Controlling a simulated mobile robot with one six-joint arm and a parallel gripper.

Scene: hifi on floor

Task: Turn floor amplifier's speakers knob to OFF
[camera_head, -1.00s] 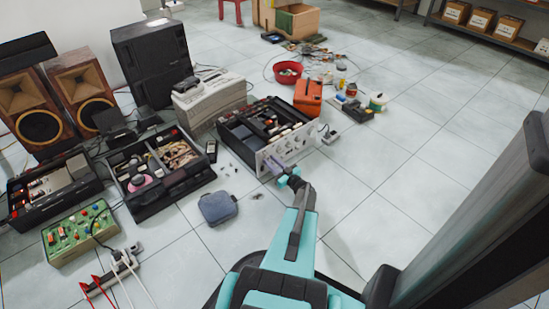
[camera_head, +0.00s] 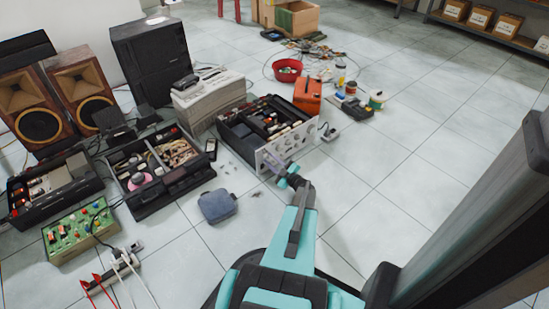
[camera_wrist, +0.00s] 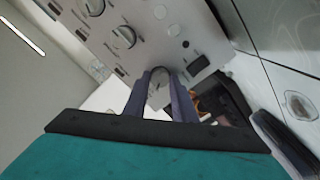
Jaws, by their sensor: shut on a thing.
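The amplifier (camera_head: 290,146) sits open-topped on the floor, its silver front panel facing my arm. In the wrist view the panel (camera_wrist: 150,35) shows tilted, with several silver knobs such as a large knob (camera_wrist: 123,38) and a knob at the top edge (camera_wrist: 94,7). My gripper (camera_head: 275,170) is at the lower left part of the panel. In the wrist view my gripper (camera_wrist: 160,80) has its two purple fingers closed around a silver knob (camera_wrist: 158,92). The fingers hide part of that knob, and its label and pointer cannot be read.
A black tray of parts (camera_head: 160,172) and a blue-grey pouch (camera_head: 217,205) lie left of the amplifier. An orange case (camera_head: 307,95) and a red bowl (camera_head: 287,70) are behind it. The tiled floor to the right is clear.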

